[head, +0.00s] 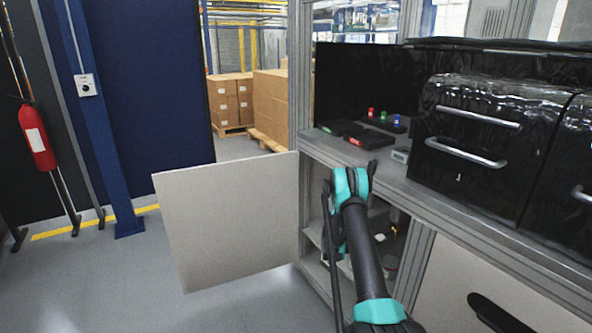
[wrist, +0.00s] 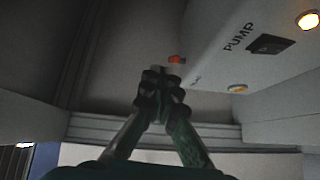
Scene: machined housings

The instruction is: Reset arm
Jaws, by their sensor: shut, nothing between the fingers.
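My arm (head: 362,245), black with teal joints, reaches toward the open lower cabinet in the head view. My gripper (wrist: 160,76) shows in the wrist view with its dark fingers together and nothing between them. Just beyond the fingertips is a small orange-red part (wrist: 176,59) beside a pale housing (wrist: 215,60) marked PUMP. I cannot tell whether the fingers touch that part. The housing carries a black rocker switch (wrist: 271,44) and amber lights (wrist: 308,20). In the head view my arm hides part of the cabinet opening.
A pale cabinet door (head: 230,220) stands open to the left of my arm. Above it, a grey worktop (head: 440,185) holds dark trays, small coloured parts and black drawers (head: 475,135). A metal frame post (head: 412,265) stands right of the opening. Open floor (head: 110,285) lies at left.

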